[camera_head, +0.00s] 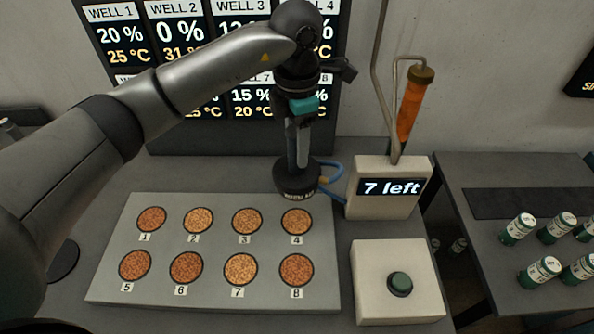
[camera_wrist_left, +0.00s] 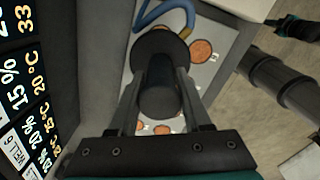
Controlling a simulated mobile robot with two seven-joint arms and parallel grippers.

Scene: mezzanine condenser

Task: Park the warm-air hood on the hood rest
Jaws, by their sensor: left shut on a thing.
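The warm-air hood (camera_head: 297,183) is a black round head with an upright stem and a blue hose on its right. My left gripper (camera_head: 303,130) points down and is shut on the hood's stem. In the left wrist view the hood (camera_wrist_left: 158,48) lies between the fingers of the gripper (camera_wrist_left: 160,88). The hood appears just behind well 4 (camera_head: 297,220) at the back edge of the well plate (camera_head: 215,300); its exact height is unclear. A dark disc (camera_head: 63,262) left of the plate may be the hood rest, partly hidden by my arm. My right gripper does not show.
A box reading "7 left" (camera_head: 388,210) with an orange tube (camera_head: 410,105) stands right of the hood. The display board (camera_head: 235,135) stands behind. Several green-white jars (camera_head: 518,229) are on the right table.

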